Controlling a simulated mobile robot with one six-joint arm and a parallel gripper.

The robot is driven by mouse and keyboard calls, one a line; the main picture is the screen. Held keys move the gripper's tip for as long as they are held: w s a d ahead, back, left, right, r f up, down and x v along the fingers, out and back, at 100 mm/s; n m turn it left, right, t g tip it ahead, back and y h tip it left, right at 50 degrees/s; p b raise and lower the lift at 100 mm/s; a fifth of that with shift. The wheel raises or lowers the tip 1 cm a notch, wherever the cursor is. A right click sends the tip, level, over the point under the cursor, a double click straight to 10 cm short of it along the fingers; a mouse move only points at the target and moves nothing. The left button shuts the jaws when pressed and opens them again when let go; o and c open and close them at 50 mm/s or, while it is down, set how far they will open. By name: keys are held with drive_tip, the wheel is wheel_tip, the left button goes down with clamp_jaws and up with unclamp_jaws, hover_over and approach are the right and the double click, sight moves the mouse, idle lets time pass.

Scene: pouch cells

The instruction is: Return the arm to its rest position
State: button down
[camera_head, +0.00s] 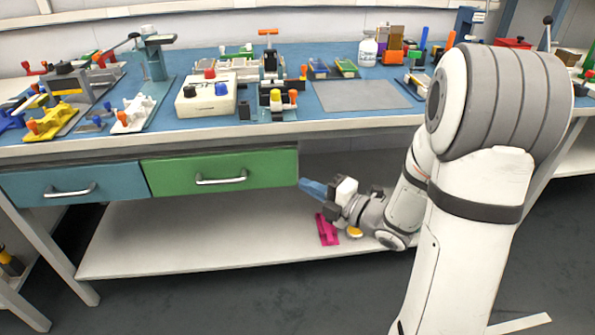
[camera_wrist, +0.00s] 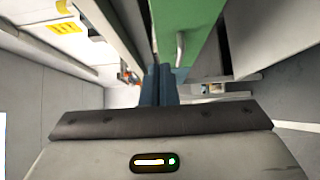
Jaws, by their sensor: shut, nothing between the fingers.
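My gripper (camera_head: 313,189) has blue fingers and hangs below the bench top, in front of the right edge of the green drawer (camera_head: 222,169). In the wrist view my gripper (camera_wrist: 158,84) shows its two blue fingers side by side and touching, with nothing between them. The green drawer also shows in the wrist view (camera_wrist: 190,20), with its handle beside the fingers. The drawer looks shut in the head view. My arm reaches in from the right, bent low over the shelf.
The blue-topped workbench (camera_head: 362,95) carries several fixtures and a white button box (camera_head: 207,96). A blue drawer (camera_head: 75,184) is at the left. The lower shelf (camera_head: 190,235) is mostly bare; a magenta part (camera_head: 326,230) lies on it below my gripper. Open floor is in front.

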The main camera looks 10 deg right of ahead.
drive_tip(key=d+r+m+g+h+p, duration=0.1)
drive_tip(key=d+r+m+h+p, duration=0.4)
drive_tip(key=r+m+h+p, duration=0.35)
drive_tip(key=d+r+m+h+p, duration=0.5)
drive_tip(key=r+m+p, duration=0.3)
drive_tip(key=r+p, duration=0.25)
drive_tip(key=s+a+r+m+g+p, duration=0.1)
drive_tip(key=s+r+m+g+p, duration=0.3)
drive_tip(key=s, duration=0.6)
drive_tip(key=s+a+r+m+g+p, duration=0.2)
drive_tip(key=s+r+m+g+p, duration=0.2)
drive_tip(key=s+r+m+p, duration=0.3)
wheel_tip(320, 180, up, 3)
drive_tip(key=s+p, duration=0.1)
drive_tip(key=s, duration=0.1)
drive_tip(key=shift+s+a+r+p, duration=0.15)
drive_tip(key=shift+s+a+p, duration=0.15)
drive_tip(key=shift+s+p, duration=0.1)
